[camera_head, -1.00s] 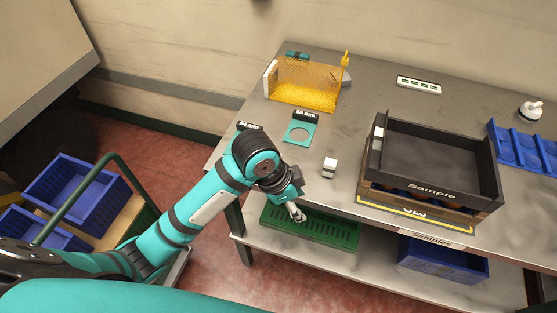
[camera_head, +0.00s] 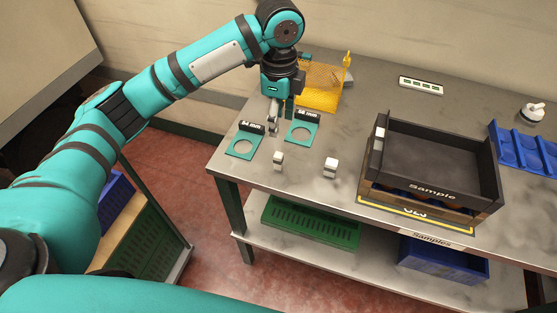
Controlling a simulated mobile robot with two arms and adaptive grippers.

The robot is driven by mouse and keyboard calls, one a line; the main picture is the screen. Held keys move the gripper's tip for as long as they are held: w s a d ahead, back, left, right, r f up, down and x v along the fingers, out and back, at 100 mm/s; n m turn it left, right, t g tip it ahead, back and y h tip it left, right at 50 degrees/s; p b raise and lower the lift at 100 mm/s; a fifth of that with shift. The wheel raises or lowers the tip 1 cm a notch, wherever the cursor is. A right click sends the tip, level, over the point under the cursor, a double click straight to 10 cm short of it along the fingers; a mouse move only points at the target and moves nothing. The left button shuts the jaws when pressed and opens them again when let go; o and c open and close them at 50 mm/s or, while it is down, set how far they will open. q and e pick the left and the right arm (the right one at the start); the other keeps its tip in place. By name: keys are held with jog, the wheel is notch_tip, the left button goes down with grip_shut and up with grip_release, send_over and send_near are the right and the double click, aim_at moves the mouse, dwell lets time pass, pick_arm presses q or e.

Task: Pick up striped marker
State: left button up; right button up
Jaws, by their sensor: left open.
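Two small pale blocks stand near the table's front edge: a left block (camera_head: 278,161) and a right block (camera_head: 330,168). Both look white with greyer parts; stripes are too small to make out, so I cannot tell which is the striped marker. My left gripper (camera_head: 275,128) points down over the table, just behind the left block and apart from it. It is open, and nothing shows between its fingers. My right gripper is out of view.
Two teal ring gauges, left (camera_head: 243,147) and right (camera_head: 301,131), lie beside the gripper. A yellow mesh guard (camera_head: 320,88) stands behind. A black sample tray (camera_head: 440,150) sits on a crate at right; a blue tray (camera_head: 508,151) lies beyond. The table's middle is clear.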

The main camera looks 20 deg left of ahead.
aim_at(278, 155)
pick_arm(q)
notch_tip(278, 155, down, 10)
jog(key=shift+r+p, duration=0.15)
jog(key=shift+p, duration=0.75)
jog(key=f, duration=0.1)
jog(key=f+p, duration=0.1)
jog(key=f, duration=0.2)
jog(key=shift+s+p, duration=0.3)
jog(key=shift+p, duration=0.1)
jog(key=shift+f, duration=0.55)
grip_shut()
